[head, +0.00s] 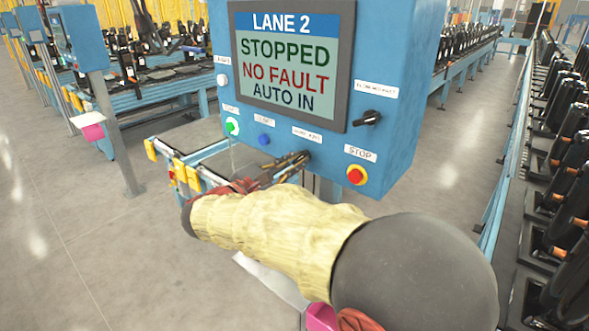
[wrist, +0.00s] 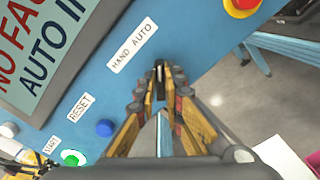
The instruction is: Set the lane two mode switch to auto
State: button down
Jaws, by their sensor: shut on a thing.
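The blue lane 2 control box (head: 400,60) has a screen (head: 290,60) reading LANE 2, STOPPED, NO FAULT, AUTO IN. The HAND AUTO label (wrist: 132,47) is on its lower face, and it also shows in the head view (head: 307,134). My gripper (head: 303,157) is at the panel just below this label. In the wrist view my fingertips (wrist: 160,75) are closed on the mode switch (wrist: 159,69). Only a dark sliver of its knob shows between the fingers, so its pointing direction cannot be told.
A green START button (head: 232,126) and blue RESET button (head: 264,140) sit left of my gripper. The red STOP button (head: 356,175) is to the right, with a black selector (head: 367,118) above it. A conveyor with dark units (head: 560,170) runs along the right.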

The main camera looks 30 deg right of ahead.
jog(key=shift+m, duration=0.3)
jog(key=c, duration=2)
grip_release()
jog(key=shift+o, duration=0.5)
jog(key=v, duration=1.2)
